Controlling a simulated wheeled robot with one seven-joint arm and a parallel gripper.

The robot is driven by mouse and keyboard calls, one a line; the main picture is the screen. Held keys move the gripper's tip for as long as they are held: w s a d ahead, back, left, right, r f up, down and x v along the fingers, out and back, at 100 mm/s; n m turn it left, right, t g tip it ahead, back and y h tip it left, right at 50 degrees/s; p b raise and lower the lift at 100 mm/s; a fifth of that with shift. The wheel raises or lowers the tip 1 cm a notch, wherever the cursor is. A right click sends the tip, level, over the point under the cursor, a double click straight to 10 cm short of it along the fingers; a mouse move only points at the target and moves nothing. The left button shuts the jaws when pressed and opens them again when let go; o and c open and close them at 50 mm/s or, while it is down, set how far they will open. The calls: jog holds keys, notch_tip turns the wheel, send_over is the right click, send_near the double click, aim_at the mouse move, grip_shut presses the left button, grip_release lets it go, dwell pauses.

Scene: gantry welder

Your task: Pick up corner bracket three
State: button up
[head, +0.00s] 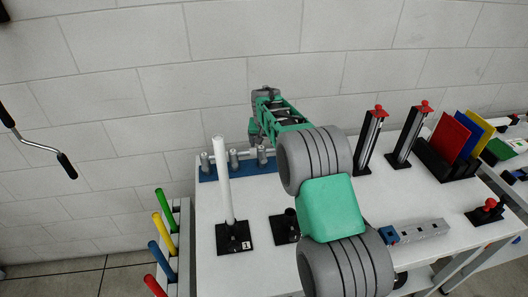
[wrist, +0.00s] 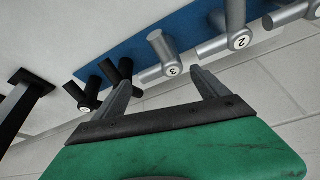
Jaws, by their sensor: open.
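Corner bracket three (wrist: 166,60) is a grey, pipe-like elbow with a "3" on its round end, on the blue board (wrist: 125,50) in the wrist view. My gripper (wrist: 160,78) is open, with one finger on each side of bracket three in the picture; I see no contact. In the head view, bracket three appears to be the rightmost grey piece (head: 262,157) on the blue board, just below the end of my arm. My gripper's fingertips are hard to make out there.
Bracket two (wrist: 238,38) and another grey bracket (wrist: 294,14) stand to the right in the wrist view; black pieces (wrist: 118,72) stand close left. In the head view, a white post (head: 226,190) stands in front of the board. A block wall (head: 150,100) rises behind.

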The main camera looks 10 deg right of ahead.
aim_at(267, 148)
jog(key=p+x, duration=0.1)
jog(key=x, duration=0.3)
jog(key=shift+w+f+p, duration=0.1)
jog(key=shift+f+p, duration=0.25)
jog(key=c, duration=1.3)
jog(key=shift+r, duration=0.1)
jog(key=shift+c, duration=0.6)
